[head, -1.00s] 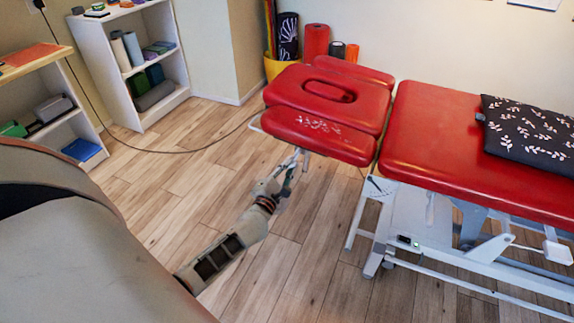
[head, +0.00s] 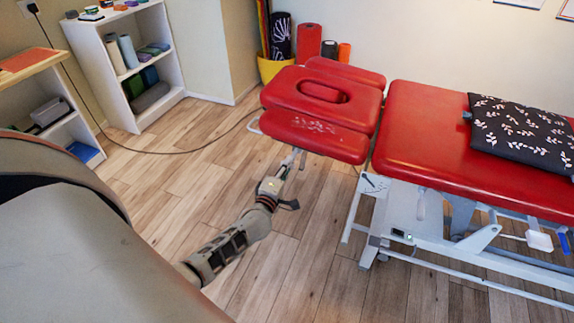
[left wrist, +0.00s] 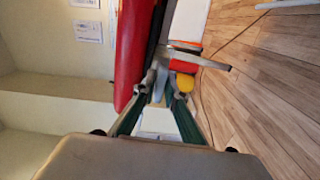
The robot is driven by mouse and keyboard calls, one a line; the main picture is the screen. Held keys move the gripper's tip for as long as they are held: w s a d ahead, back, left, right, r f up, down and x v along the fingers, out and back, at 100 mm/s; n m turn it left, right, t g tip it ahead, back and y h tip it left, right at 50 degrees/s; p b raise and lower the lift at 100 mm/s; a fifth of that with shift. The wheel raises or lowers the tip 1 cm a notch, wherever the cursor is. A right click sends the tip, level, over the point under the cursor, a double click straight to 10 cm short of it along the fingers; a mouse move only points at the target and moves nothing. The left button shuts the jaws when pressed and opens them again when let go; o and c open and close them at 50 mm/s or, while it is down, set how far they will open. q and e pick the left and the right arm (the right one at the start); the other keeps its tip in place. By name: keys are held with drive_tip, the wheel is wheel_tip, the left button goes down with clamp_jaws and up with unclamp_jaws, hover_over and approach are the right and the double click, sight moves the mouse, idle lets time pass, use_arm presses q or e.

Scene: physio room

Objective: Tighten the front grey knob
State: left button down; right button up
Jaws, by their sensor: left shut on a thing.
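The red treatment table has a head section (head: 315,132) with a face hole, at its left end. My left gripper (head: 288,164) is under the front edge of this head section, with its arm coming up from below. In the left wrist view the two dark green fingers (left wrist: 156,92) close in on a small grey piece (left wrist: 158,78) beside the red cushion (left wrist: 133,50). I take this piece for the front grey knob; the fingers hide much of it, and its turn position cannot be read. My right gripper is not in view.
A pale metal frame and legs (head: 352,215) stand to the right of my left gripper. A black patterned pillow (head: 520,130) lies on the main cushion (head: 420,130). A cable (head: 190,151) crosses the floor. The wood floor around my arm is clear.

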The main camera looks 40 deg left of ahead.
use_arm(q)
drive_tip(key=shift+m, duration=0.3)
drive_tip(key=c, duration=2.1)
unclamp_jaws()
drive_tip(key=v, duration=1.2)
drive_tip(key=shift+r, duration=0.1)
